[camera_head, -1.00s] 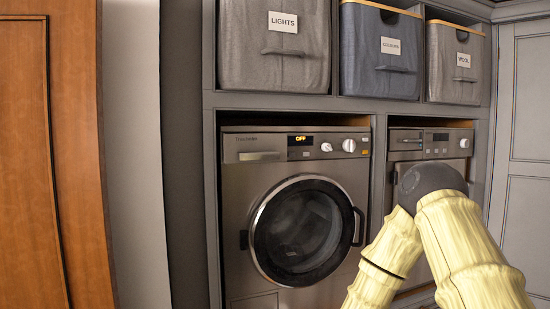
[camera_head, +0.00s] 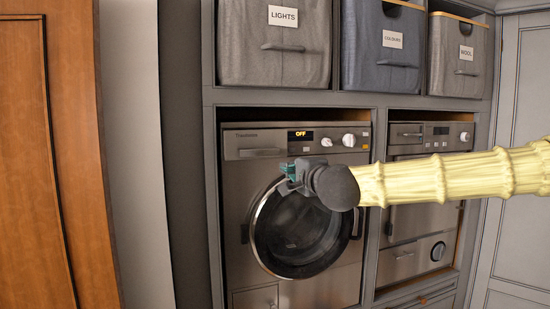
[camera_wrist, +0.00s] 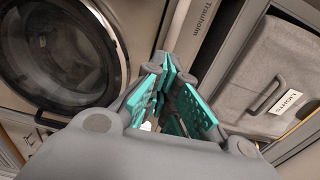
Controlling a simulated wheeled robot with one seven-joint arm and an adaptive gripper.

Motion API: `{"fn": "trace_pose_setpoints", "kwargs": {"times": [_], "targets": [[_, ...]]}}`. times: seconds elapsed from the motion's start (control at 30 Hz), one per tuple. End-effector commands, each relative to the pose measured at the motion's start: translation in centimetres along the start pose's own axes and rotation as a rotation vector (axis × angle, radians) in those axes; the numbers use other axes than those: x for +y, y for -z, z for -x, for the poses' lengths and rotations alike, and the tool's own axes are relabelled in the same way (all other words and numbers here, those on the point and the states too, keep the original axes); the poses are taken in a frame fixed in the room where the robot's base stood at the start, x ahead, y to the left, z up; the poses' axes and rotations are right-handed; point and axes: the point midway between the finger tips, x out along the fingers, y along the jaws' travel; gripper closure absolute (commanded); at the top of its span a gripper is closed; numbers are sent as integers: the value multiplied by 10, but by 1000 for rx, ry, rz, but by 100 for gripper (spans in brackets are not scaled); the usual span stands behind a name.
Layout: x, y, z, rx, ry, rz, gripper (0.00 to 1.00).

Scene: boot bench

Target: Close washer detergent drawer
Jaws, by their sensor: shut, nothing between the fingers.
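The washer (camera_head: 240,200) is a grey front-loader with a round glass door and a lit "OFF" display. Its detergent drawer (camera_head: 262,152) is at the top left of the front, under the brand name. I cannot tell for sure how far it stands out. My gripper (camera_head: 287,171) is in front of the washer, right of and a little below the drawer, over the top of the round door. Its teal finger pads show in the wrist view (camera_wrist: 174,78); it is shut and empty. There, the brand strip (camera_wrist: 205,30) lies just beyond the fingers and the drawer is largely hidden.
A second machine (camera_head: 408,140) stands to the right, partly behind my arm. Fabric baskets labelled LIGHTS (camera_head: 275,60), COLOURS (camera_head: 385,70) and WOOL (camera_head: 457,70) sit on the shelf above. A wooden door (camera_head: 35,200) is at the far left.

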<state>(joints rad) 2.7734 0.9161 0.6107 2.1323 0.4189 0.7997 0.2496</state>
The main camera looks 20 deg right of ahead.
Motion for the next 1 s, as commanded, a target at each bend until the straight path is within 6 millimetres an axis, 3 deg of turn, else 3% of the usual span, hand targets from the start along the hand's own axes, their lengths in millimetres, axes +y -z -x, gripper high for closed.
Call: {"fn": "trace_pose_setpoints", "kwargs": {"times": [0.27,1.0], "targets": [[-11,3,-10,4,11,-13,100],[-12,3,-88,3,9,-10,100]]}}
